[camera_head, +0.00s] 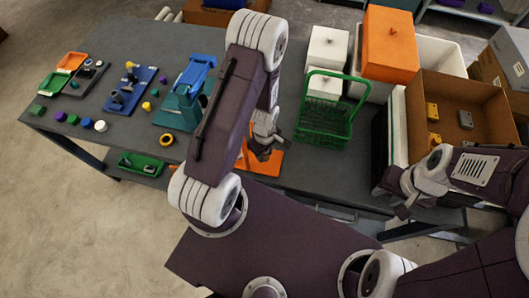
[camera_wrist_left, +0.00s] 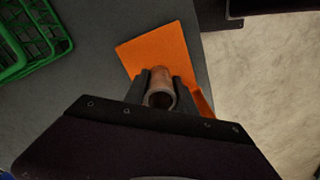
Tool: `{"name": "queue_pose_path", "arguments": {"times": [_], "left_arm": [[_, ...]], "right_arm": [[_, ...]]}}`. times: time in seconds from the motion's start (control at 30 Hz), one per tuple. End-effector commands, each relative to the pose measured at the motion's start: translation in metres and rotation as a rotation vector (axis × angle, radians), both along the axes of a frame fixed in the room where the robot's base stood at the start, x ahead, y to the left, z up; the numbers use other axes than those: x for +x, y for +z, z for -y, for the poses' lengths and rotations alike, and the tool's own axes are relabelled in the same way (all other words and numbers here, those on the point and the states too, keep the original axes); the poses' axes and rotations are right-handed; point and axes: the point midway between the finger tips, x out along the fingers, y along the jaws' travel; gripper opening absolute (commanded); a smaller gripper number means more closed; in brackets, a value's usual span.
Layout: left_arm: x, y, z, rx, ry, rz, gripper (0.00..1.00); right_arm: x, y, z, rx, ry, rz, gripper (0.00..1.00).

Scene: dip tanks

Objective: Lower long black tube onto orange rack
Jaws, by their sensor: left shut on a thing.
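The orange rack (camera_head: 268,165) lies flat on the grey table, partly hidden behind my left arm. It shows as an orange plate in the left wrist view (camera_wrist_left: 150,50). My left gripper (camera_wrist_left: 161,88) is shut on a tube (camera_wrist_left: 162,73), which looks brownish there, with a dark hollow end facing the camera. The tube is over the orange plate; I cannot tell whether its far end touches it. In the head view my left gripper (camera_head: 264,146) is above the rack and the tube is hardly visible. My right gripper (camera_head: 391,201) appears open and empty at the right front edge.
A green basket (camera_head: 325,107) stands right of the rack. A blue-green stand (camera_head: 183,98), a blue tray (camera_head: 130,90) and small coloured parts are to the left. A cardboard box (camera_head: 460,95) and an orange box (camera_head: 388,45) are at the right. The table's front edge is close to the rack.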

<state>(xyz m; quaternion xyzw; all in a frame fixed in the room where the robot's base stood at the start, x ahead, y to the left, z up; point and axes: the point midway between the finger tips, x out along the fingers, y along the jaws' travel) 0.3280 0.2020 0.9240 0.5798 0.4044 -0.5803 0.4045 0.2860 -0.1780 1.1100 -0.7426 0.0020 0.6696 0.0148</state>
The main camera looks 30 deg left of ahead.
Motion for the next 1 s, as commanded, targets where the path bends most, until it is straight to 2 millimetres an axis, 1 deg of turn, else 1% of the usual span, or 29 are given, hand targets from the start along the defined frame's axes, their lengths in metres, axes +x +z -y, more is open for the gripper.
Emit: {"name": "queue_pose_path", "arguments": {"times": [0.7, 1.0], "left_arm": [[0.000, -0.014, 0.000, 0.000, 0.000, 0.001, 0.00], [0.000, -0.014, 0.000, 0.000, 0.000, 0.001, 0.00]], "right_arm": [[0.000, -0.010, 0.000, 0.000, 0.000, 0.000, 0.36], [0.000, -0.010, 0.000, 0.000, 0.000, 0.000, 0.36]]}}
